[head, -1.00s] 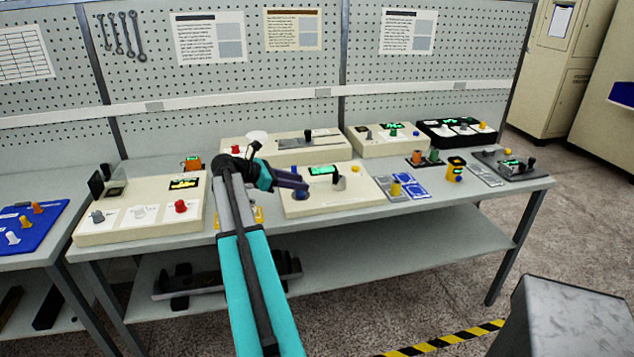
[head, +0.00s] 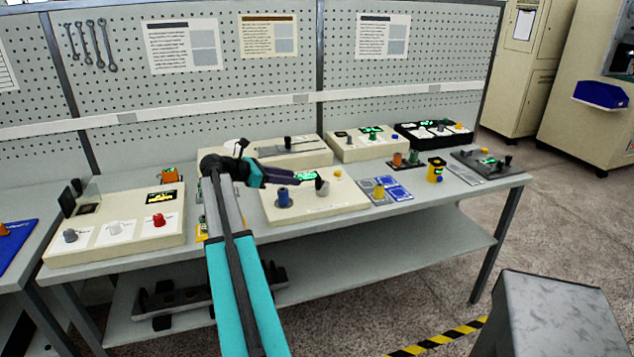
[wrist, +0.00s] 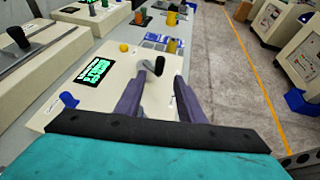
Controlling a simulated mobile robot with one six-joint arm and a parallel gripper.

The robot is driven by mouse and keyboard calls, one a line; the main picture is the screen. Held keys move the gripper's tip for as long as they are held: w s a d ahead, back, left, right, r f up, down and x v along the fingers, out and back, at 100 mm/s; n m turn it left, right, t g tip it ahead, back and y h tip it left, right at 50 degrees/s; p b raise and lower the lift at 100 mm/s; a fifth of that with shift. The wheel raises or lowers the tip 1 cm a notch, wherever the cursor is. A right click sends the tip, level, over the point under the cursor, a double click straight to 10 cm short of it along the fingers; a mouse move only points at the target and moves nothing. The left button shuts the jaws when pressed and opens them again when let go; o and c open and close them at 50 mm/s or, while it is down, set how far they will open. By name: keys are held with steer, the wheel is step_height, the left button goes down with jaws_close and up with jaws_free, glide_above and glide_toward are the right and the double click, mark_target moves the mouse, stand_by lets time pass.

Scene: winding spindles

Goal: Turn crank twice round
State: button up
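The crank (head: 322,186) stands on the right part of a cream box (head: 318,209) on the bench. In the wrist view the crank's dark handle (wrist: 159,65) shows just between my two purple fingertips, with a grey base beside it. My gripper (head: 300,182) reaches in from the left in the head view, its fingers pointing at the crank. In the wrist view my gripper (wrist: 160,78) is open, with a gap around the handle; I cannot tell whether a finger touches it.
The same box carries a blue knob (head: 284,198), a green display (wrist: 95,71) and a yellow button (head: 337,173). Other control boxes stand behind and a box with a red knob (head: 159,220) stands left. Blue and grey plates (head: 397,192) lie to the right.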

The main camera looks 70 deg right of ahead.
mark_target(318, 188)
steer(key=p+x, duration=0.2)
steer(key=x, duration=1)
steer(key=shift+f, duration=0.1)
jaws_close()
